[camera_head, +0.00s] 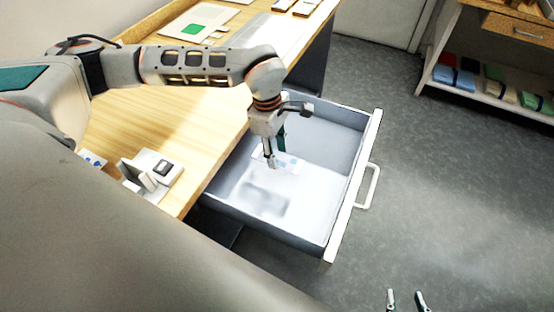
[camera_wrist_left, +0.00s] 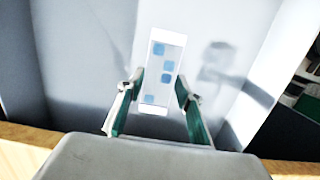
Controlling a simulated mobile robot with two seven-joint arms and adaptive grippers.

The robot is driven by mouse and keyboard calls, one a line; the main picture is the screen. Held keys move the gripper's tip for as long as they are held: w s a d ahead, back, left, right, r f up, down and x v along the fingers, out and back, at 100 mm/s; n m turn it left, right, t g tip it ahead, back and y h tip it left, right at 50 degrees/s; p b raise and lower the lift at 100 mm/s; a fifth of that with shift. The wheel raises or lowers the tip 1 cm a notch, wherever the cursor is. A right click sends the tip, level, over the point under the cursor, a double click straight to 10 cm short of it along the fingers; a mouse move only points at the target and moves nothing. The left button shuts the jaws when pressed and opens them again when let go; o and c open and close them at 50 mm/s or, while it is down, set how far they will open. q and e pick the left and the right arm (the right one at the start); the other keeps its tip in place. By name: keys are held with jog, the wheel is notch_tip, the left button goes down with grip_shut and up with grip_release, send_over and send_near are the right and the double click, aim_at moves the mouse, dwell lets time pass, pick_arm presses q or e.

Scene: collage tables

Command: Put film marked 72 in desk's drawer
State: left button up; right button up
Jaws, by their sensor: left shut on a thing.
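The film (camera_head: 287,163) is a pale strip with blue squares. It also shows in the left wrist view (camera_wrist_left: 160,75) between the fingers; I cannot read a number on it. My left gripper (camera_head: 272,162) points down inside the drawer outline and is shut on the film. The drawer (camera_head: 352,190) is pulled out from the desk (camera_head: 130,125); it is grey inside with a pale front and a handle. The film appears above the drawer floor, but its exact height is unclear. My right gripper (camera_head: 406,300) is open and empty at the bottom edge of the head view.
A small white device with a dark window (camera_head: 160,168) stands on the desk's near corner. A board with a green square (camera_head: 196,27) lies at the far end. A shelf with coloured items (camera_head: 490,88) stands at upper right. The grey floor right of the drawer is clear.

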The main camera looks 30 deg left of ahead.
pick_arm(q)
notch_tip(320, 180, down, 4)
jog(key=shift+r+b, duration=0.1)
jog(key=shift+b, duration=0.2)
jog(key=shift+f, duration=0.2)
jog(key=o, duration=0.9)
